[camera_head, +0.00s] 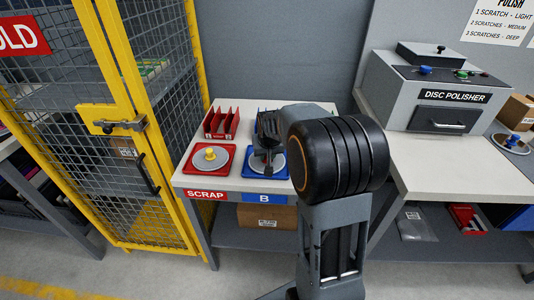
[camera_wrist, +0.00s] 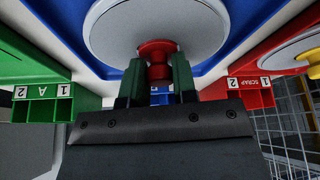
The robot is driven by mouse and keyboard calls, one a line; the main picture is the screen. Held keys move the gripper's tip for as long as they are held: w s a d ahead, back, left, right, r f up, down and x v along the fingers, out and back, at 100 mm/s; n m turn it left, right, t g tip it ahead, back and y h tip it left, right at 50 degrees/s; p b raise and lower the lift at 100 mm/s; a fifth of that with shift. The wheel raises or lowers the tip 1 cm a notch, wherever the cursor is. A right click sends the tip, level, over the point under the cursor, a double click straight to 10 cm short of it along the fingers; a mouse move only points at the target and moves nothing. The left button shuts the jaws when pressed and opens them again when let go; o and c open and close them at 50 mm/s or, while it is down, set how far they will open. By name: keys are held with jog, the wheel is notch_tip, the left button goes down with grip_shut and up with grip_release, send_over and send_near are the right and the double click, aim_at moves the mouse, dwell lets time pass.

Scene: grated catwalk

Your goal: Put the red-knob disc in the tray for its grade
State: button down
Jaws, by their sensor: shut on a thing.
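The red-knob disc is a pale grey round plate (camera_wrist: 112,38) with a red knob (camera_wrist: 157,50). My gripper (camera_wrist: 157,74) is shut on the knob, one finger on each side. In the head view my gripper (camera_head: 267,148) stands over the blue tray (camera_head: 245,173) labelled B, with the disc partly hidden beneath it. I cannot tell whether the disc rests in the tray or hangs just above it. The red SCRAP tray (camera_head: 230,149), to the left, holds a yellow-knob disc (camera_head: 210,158). The green tray (camera_wrist: 30,62) marked A shows in the wrist view; my arm hides it in the head view.
A red slotted rack (camera_head: 220,123) stands behind the SCRAP tray. A yellow-framed mesh cage (camera_head: 125,130) borders the table's left side. The disc polisher (camera_head: 436,95) and a blue-knob disc (camera_head: 511,144) are on the right bench. A sign (camera_head: 500,20) lists scratch grades.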

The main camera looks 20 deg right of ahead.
dwell(0.3)
jog(key=shift+c, duration=2.2)
grip_release()
jog(key=shift+r, duration=0.15)
jog(key=shift+r+p, duration=3.05)
jog(key=shift+r, duration=0.85)
